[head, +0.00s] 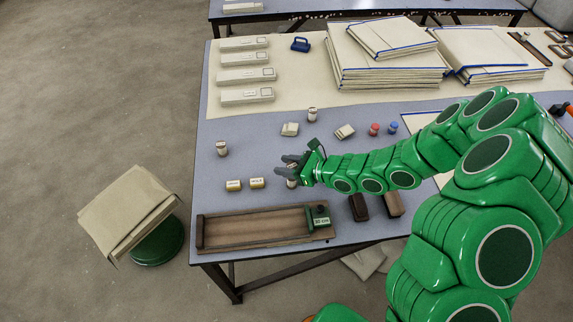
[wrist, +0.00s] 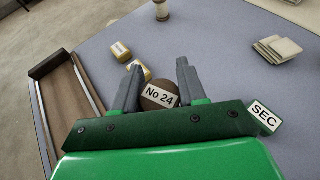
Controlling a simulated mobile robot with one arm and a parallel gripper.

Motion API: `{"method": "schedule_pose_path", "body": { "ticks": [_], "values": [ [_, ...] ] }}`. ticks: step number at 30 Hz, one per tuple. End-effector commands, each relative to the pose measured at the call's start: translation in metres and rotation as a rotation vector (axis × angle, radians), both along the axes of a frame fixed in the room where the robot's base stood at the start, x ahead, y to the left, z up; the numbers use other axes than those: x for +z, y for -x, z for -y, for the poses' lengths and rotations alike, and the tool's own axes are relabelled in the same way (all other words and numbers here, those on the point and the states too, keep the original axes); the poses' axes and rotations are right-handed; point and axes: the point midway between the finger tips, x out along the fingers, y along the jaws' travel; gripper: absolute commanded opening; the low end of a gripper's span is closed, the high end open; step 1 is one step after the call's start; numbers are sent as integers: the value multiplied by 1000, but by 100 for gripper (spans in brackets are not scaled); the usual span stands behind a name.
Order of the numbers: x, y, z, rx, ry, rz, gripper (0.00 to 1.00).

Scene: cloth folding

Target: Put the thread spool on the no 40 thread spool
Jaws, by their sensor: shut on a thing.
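My gripper (head: 287,169) is over the front part of the table. In the wrist view my gripper (wrist: 156,82) has its fingers on either side of a brown thread spool marked No 24 (wrist: 157,97), and it is shut on that spool. The spool (head: 292,183) shows partly under the fingers in the head view. One upright spool (head: 222,149) stands to the left, and another (head: 312,114) stands farther back. An upright spool (wrist: 161,11) shows at the top of the wrist view. I cannot read No 40 on any of them.
A wooden tray (head: 252,244) lies along the front edge. Folded cloth bundles (head: 290,129) and red and blue small spools (head: 383,129) are farther back. The table's left middle is mostly clear.

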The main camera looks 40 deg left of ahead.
Motion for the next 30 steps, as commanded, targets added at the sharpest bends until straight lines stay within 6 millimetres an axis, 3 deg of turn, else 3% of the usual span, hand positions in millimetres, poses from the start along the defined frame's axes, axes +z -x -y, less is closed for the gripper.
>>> {"method": "schedule_pose_path", "body": {
  "ticks": [1, 2, 6, 18, 30],
  "values": [
    [-1, 0, 0, 1, 0, 0, 12],
    [-1, 0, 0, 0, 0, 0, 44],
    [-1, 0, 0, 0, 0, 0, 65],
    [2, 0, 0, -1, 0, -1, 66],
    [17, -9, 37, -4, -1, -1, 66]
  ]
}}
